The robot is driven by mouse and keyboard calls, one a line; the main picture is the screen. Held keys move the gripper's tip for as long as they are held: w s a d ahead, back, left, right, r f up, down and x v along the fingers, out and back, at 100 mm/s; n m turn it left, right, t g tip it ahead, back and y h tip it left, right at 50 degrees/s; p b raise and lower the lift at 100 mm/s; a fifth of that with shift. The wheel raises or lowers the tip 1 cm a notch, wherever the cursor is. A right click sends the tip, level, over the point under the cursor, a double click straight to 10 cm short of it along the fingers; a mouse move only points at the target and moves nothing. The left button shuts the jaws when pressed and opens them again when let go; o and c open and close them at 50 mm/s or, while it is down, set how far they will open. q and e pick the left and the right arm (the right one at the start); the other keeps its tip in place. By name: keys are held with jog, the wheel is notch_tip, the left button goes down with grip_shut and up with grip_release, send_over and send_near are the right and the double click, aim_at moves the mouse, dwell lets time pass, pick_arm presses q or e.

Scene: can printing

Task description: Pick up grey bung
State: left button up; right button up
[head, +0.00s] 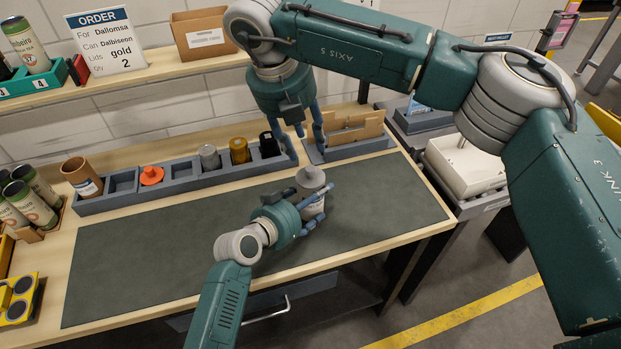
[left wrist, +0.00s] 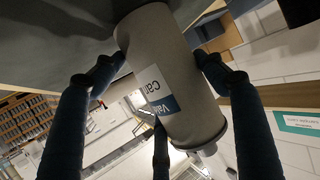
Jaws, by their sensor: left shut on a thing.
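My left gripper (head: 318,205) is shut on a grey can (head: 315,201) with a white and blue label, held upright over the dark mat. A grey bung with a small knob (head: 310,177) sits on the can's top.
A grey rack (head: 125,196) along the back holds a brown cup (head: 80,177), an orange bung (head: 151,175), and grey, gold and black cylinders. A cardboard holder (head: 350,134) stands right of it. The dark mat (head: 150,270) is clear at left and right.

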jog(key=s+m+t, duration=0.1)
jog(key=m, duration=0.2)
send_over(310, 169)
jog(key=s, duration=0.2)
jog(key=f, duration=0.3)
jog(key=a+f, duration=0.1)
jog(key=f, duration=0.1)
jog(key=shift+s+f, duration=0.15)
jog(key=shift+f, duration=0.2)
jog(key=shift+x, duration=2.7)
jog(key=shift+a, duration=0.1)
jog(key=c, duration=0.8)
